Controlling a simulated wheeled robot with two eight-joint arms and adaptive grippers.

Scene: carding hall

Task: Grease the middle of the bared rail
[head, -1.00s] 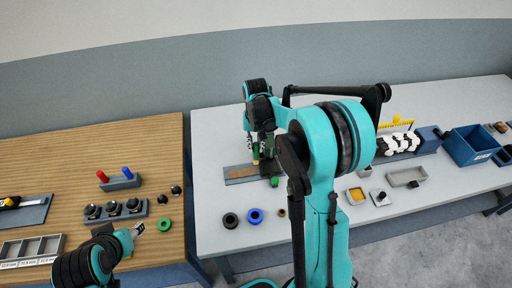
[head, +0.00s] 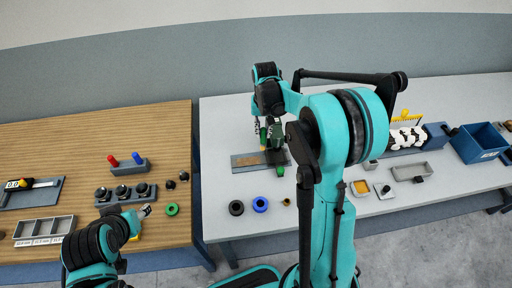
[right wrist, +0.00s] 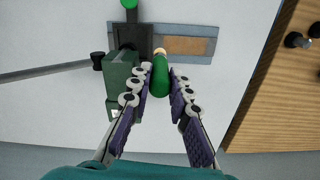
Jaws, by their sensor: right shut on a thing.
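My right gripper (right wrist: 160,82) is shut on a green handle (right wrist: 160,77) with a small pale tip. In the head view the right gripper (head: 264,136) is over the grey plate (head: 239,161) on the white table. A tan strip (right wrist: 188,46) lies on that plate; it is partly hidden in the head view. A dark green block (right wrist: 122,85) and a black block (right wrist: 130,36) stand close to the left of the handle in the wrist view. The tip appears near the strip's left end; contact cannot be told. My left gripper (head: 145,211) is low over the wooden table, its jaws unclear.
A small tray with orange contents (head: 360,188), a grey tray (head: 410,171) and a blue bin (head: 478,145) are on the right. Black and blue rings (head: 260,204) lie at the table's front. A green ring (head: 172,209) lies on the wooden table (head: 90,130). A gap separates the tables.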

